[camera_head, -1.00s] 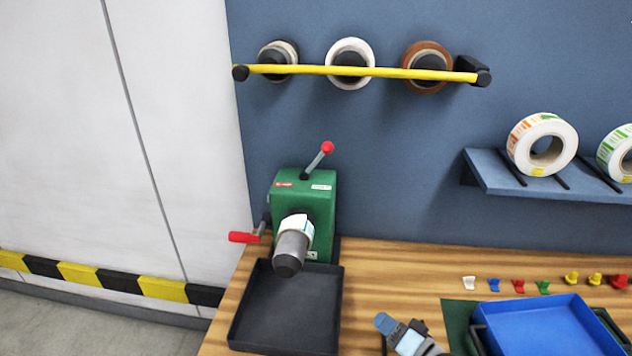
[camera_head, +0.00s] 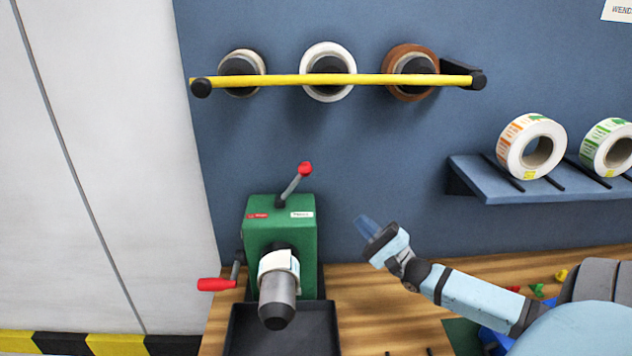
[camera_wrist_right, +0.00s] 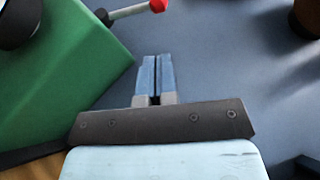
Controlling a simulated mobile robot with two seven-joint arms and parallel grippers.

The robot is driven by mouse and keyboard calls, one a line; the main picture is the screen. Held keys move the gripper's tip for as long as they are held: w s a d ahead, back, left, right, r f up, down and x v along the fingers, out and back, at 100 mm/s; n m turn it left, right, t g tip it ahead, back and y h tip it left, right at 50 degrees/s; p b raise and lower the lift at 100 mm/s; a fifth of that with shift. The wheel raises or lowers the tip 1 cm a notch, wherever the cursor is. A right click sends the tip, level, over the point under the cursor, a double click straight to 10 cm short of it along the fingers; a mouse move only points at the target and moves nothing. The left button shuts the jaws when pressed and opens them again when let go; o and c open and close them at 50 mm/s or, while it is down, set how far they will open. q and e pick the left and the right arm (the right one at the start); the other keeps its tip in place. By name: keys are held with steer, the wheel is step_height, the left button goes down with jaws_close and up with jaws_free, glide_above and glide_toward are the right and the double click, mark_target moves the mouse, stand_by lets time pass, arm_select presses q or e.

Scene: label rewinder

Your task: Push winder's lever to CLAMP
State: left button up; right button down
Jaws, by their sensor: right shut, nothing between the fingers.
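The green winder (camera_head: 281,232) stands on the wooden table, with a grey spindle (camera_head: 277,295) facing me that carries a white label roll (camera_head: 279,264). Its lever (camera_head: 293,186), a grey rod with a red knob, rises from the top and leans to the right. Small red and white labels sit below the lever; their words are too small to read surely. My right gripper (camera_head: 366,226) is shut and empty, to the right of the winder and apart from it. In the right wrist view the blue fingers (camera_wrist_right: 155,76) are together, with the lever's red knob (camera_wrist_right: 158,6) above them. My left gripper is out of view.
A red crank handle (camera_head: 216,284) sticks out on the winder's left. A black tray (camera_head: 240,335) lies under the spindle. A yellow bar (camera_head: 320,80) crosses the wall rolls above. A blue shelf (camera_head: 520,190) with label rolls is at right.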

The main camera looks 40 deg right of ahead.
mark_target(293, 185)
arm_select(q)
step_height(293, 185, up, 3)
steer(key=p, duration=0.3)
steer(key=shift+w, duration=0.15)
arm_select(e)
steer(key=x, duration=1.4)
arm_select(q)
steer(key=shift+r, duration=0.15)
arm_select(e)
steer(key=shift+w+r, duration=0.1)
steer(key=shift+w, duration=0.05)
